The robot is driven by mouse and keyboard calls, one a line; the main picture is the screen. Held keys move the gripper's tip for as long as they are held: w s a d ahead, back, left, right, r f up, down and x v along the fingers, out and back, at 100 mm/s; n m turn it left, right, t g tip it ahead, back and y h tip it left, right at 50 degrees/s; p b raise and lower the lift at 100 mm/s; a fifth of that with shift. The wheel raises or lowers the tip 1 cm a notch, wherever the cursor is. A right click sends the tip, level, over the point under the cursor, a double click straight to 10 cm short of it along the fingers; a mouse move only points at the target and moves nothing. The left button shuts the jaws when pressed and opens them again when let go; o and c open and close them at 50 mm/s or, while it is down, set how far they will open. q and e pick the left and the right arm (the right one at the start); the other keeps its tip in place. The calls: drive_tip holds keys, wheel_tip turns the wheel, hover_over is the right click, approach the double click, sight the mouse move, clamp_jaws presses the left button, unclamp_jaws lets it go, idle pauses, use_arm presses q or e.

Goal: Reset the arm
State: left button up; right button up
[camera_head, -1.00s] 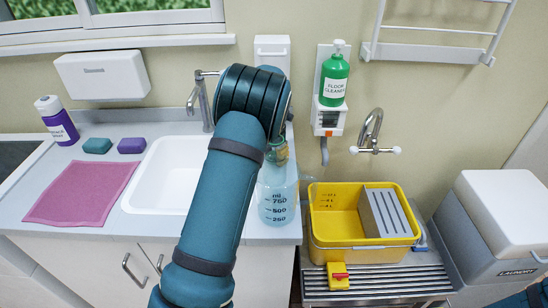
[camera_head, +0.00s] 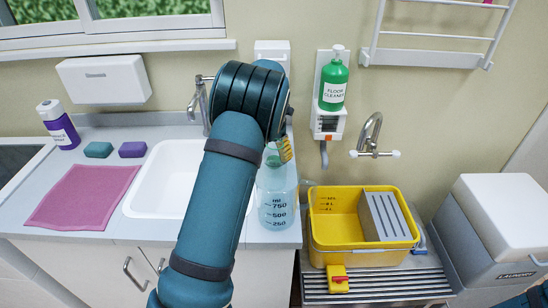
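My teal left arm (camera_head: 215,190) rises from the bottom of the head view, with its dark banded joint (camera_head: 252,100) in front of the tap and counter. The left gripper is hidden behind this arm. Beside the joint, a small yellow and green item (camera_head: 284,150) shows above a clear measuring bottle (camera_head: 278,210) marked in ml. Whether the item touches the bottle or a gripper cannot be told. Only a sliver of my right arm (camera_head: 527,301) shows at the bottom right corner; its gripper is out of view.
A yellow bucket (camera_head: 328,247) stands on a slatted rack (camera_head: 400,285), right of the counter. A sink (camera_head: 155,195), pink mat (camera_head: 80,197), two sponges and a purple bottle (camera_head: 60,125) are left. A green cleaner bottle (camera_head: 333,78) and laundry bin (camera_head: 500,215) are right.

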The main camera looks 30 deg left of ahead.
use_arm(q)
wheel_tip(320, 180, up, 8)
drive_tip(key=p, duration=0.1)
drive_tip(key=shift+r+p, duration=0.2)
drive_tip(key=shift+p, duration=0.2)
